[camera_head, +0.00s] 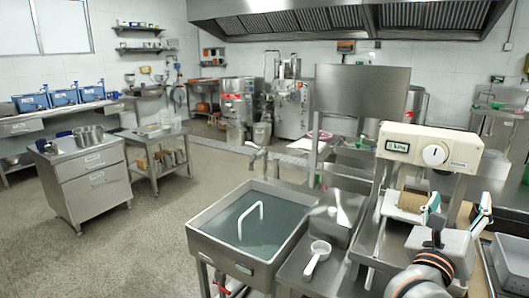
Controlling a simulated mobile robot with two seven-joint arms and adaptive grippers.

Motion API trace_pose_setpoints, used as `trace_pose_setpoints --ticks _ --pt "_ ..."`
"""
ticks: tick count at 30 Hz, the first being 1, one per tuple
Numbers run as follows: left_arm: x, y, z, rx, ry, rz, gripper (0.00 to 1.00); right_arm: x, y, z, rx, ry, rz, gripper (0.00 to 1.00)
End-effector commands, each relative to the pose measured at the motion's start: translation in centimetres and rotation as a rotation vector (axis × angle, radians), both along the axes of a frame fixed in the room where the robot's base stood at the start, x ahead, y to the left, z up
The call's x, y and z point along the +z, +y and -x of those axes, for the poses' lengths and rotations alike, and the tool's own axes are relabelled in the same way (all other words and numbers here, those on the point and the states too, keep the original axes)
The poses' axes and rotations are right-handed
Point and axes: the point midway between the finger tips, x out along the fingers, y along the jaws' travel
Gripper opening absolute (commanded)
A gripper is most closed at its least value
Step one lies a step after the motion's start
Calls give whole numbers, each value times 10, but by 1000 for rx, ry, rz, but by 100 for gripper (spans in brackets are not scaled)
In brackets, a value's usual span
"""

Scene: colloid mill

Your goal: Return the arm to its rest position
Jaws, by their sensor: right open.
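My right gripper (457,212) is at the lower right. Its two fingers point up and stand apart, with nothing visible between them. It is in front of a machine with a cream control box (430,148) that carries a round white dial and a small green display. My left gripper is not in view.
A steel sink basin (250,262) with a bent white bar stands left of the machine. A white scoop (317,257) lies on the steel counter between them. A grey bin (512,265) is close on the gripper's right. A drawer cabinet (85,180) stands farther left, with open floor before it.

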Motion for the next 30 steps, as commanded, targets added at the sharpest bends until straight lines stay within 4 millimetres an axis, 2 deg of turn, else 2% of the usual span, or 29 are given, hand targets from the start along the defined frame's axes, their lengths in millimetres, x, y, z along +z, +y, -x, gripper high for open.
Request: trace_pose_setpoints --ticks 4,8,9,11,12,14,15,17,18,20,21,24,27,30 --pt "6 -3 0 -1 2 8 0 -10 29 14 -69 181 458 59" --pt "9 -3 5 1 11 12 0 -48 87 17 -61 381 955 59" --pt "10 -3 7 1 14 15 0 -67 107 18 -42 442 1109 59" --pt "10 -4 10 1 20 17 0 -99 134 21 -6 522 1310 59" --pt "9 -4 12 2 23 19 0 -121 149 25 21 568 1430 59" --pt "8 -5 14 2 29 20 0 -158 170 32 68 634 1600 59" --pt "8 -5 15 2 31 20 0 -182 181 39 102 674 1706 59" --pt "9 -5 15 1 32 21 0 -219 196 52 155 729 1859 59" --pt "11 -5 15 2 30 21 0 -244 204 62 193 763 1955 59" --pt "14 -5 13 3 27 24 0 -280 213 79 253 810 2096 59" --pt "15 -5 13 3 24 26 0 -305 218 92 295 838 2187 59" --pt "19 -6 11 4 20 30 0 -361 223 129 403 900 2402 59" --pt "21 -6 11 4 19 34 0 -408 221 166 504 945 2587 59" --pt "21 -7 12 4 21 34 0 -441 215 197 584 971 2726 59"
